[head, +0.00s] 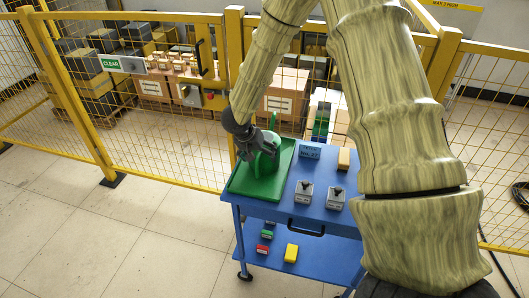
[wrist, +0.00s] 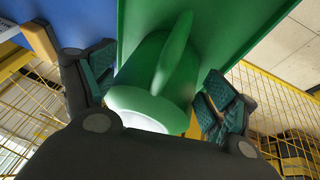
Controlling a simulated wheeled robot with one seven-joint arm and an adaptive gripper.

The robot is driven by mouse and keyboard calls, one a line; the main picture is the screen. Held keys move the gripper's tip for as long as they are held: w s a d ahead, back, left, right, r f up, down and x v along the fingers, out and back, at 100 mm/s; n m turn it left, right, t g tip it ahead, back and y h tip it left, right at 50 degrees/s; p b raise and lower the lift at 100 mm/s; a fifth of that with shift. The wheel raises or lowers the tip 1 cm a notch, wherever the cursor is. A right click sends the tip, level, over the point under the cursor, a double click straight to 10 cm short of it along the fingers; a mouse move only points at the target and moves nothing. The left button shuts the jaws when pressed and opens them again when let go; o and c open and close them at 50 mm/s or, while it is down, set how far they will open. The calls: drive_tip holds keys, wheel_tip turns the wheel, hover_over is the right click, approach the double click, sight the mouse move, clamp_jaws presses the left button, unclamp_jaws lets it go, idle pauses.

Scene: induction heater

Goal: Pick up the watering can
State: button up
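The green watering can (head: 268,160) stands on a green tray (head: 246,190) at the left of a blue cart. In the wrist view the can (wrist: 165,60) fills the middle, with its handle arching over it and a pale opening near the palm. My gripper (head: 250,148) is at the can's left side in the head view and hides part of it. In the wrist view my gripper (wrist: 158,88) is open, with one finger on each side of the can. Small gaps seem to show between the pads and the can; contact is not clear.
The blue cart (head: 285,207) also carries two small grey boxes with dark knobs (head: 304,193), a blue labelled box (head: 310,150) and a tan block (head: 344,159). Red, green and yellow blocks lie on its lower shelf. A yellow mesh fence (head: 150,165) stands close behind.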

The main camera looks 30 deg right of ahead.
clamp_jaws()
idle(0.6)
